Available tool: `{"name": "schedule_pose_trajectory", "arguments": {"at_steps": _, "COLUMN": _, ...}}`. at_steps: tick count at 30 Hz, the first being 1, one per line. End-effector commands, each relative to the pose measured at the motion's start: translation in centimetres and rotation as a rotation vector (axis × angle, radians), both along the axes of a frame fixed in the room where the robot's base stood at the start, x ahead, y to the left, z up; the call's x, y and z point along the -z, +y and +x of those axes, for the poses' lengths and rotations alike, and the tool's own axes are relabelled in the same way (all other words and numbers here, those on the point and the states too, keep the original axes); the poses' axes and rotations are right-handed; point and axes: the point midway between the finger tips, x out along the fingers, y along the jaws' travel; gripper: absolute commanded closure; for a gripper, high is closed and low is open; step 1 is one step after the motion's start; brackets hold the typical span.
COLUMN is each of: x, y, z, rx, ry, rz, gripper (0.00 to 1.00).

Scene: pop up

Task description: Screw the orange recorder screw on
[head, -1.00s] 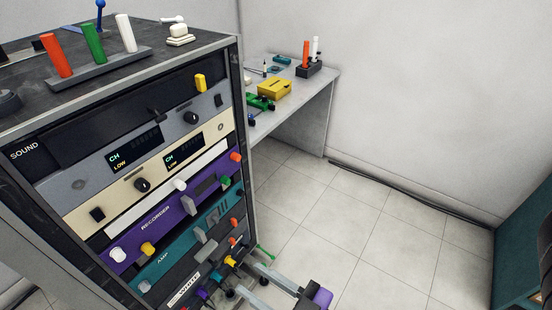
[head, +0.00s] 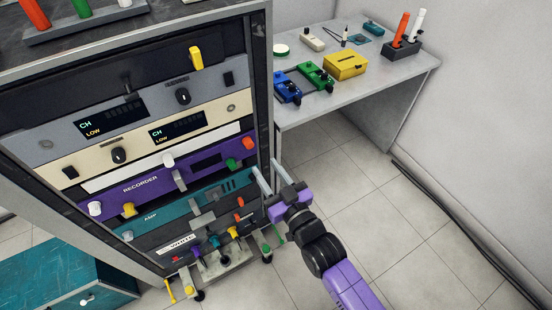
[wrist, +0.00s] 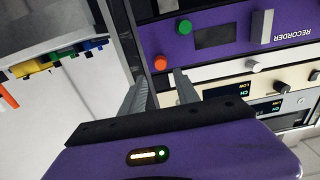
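The orange recorder screw (head: 249,143) sits at the right end of the purple recorder panel (head: 140,189) in the rack. It also shows in the wrist view (wrist: 160,63), with the green screw (wrist: 185,27) near it. In the head view the green screw (head: 232,163) is just below and left of the orange one. My gripper (head: 266,167) is open and empty, in front of the rack's right edge and a little below and right of the orange screw. In the wrist view the orange screw appears between and beyond the fingertips (wrist: 161,76), apart from them. How deep it sits is unclear.
A grey table (head: 375,85) stands behind on the right, with a yellow box (head: 346,65) and blue and green parts. Other knobs and handles project from the rack panels. The tiled floor (head: 365,205) right of my arm is clear.

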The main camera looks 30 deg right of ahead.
Motion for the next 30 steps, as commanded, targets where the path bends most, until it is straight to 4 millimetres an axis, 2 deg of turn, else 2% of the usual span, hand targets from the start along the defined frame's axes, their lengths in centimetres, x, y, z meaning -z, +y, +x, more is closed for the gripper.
{"name": "schedule_pose_trajectory", "arguments": {"at_steps": 5, "x": 0.1, "y": 0.0, "z": 1.4, "rx": 0.0, "ry": 0.0, "rz": -0.001, "gripper": 0.62}}
{"name": "schedule_pose_trajectory", "arguments": {"at_steps": 22, "x": 0.1, "y": 0.0, "z": 9.0, "rx": 0.0, "ry": -0.001, "rz": -0.001, "gripper": 0.62}}
{"name": "schedule_pose_trajectory", "arguments": {"at_steps": 23, "x": 0.0, "y": 0.0, "z": 9.0, "rx": 0.0, "ry": 0.002, "rz": -0.001, "gripper": 0.66}}
{"name": "schedule_pose_trajectory", "arguments": {"at_steps": 28, "x": 0.0, "y": 0.0, "z": 8.8, "rx": 0.0, "ry": 0.002, "rz": -0.001, "gripper": 1.0}}
{"name": "schedule_pose_trajectory", "arguments": {"at_steps": 30, "x": 0.0, "y": 0.0, "z": 8.8, "rx": 0.0, "ry": 0.001, "rz": -0.001, "gripper": 1.0}}
